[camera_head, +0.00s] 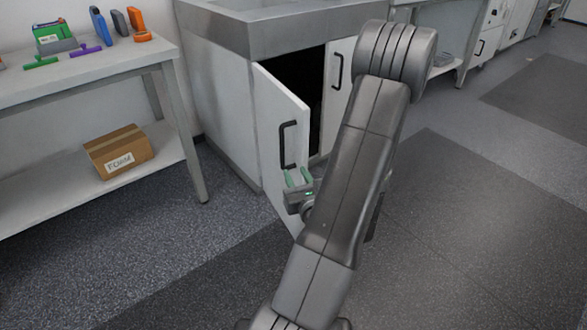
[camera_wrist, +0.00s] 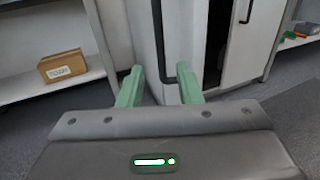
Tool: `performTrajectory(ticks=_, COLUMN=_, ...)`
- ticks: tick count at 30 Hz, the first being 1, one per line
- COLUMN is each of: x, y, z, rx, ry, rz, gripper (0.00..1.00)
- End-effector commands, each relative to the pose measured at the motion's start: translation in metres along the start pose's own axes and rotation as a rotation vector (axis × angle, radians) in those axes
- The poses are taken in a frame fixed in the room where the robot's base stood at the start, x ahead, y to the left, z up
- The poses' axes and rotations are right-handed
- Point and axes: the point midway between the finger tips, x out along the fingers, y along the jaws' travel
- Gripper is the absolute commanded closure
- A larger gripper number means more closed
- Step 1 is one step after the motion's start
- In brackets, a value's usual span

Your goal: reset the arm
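My gripper (camera_head: 298,178) is low in front of the partly open cabinet door (camera_head: 275,112), near the lower end of its dark handle (camera_head: 288,146). In the wrist view, the two green fingers of my gripper (camera_wrist: 161,88) stand wide apart with nothing held between them.
A metal table (camera_head: 100,64) with tools on top and a cardboard box (camera_head: 118,152) on its lower shelf stands at the left. The cabinet's other door (camera_head: 338,85) looks shut. The floor (camera_head: 470,230) to the right is clear.

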Motion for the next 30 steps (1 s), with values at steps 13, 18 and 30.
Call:
performTrajectory(ticks=13, x=0.000, y=0.000, z=0.000, rx=0.000, ry=0.000, rz=0.001, gripper=0.68)
performTrajectory(ticks=18, x=0.014, y=0.001, z=-0.001, rx=-0.001, ry=0.000, rz=0.004, gripper=0.68)
performTrajectory(ticks=30, x=0.085, y=0.001, z=-0.002, rx=-0.002, ry=-0.002, rz=0.003, gripper=0.68)
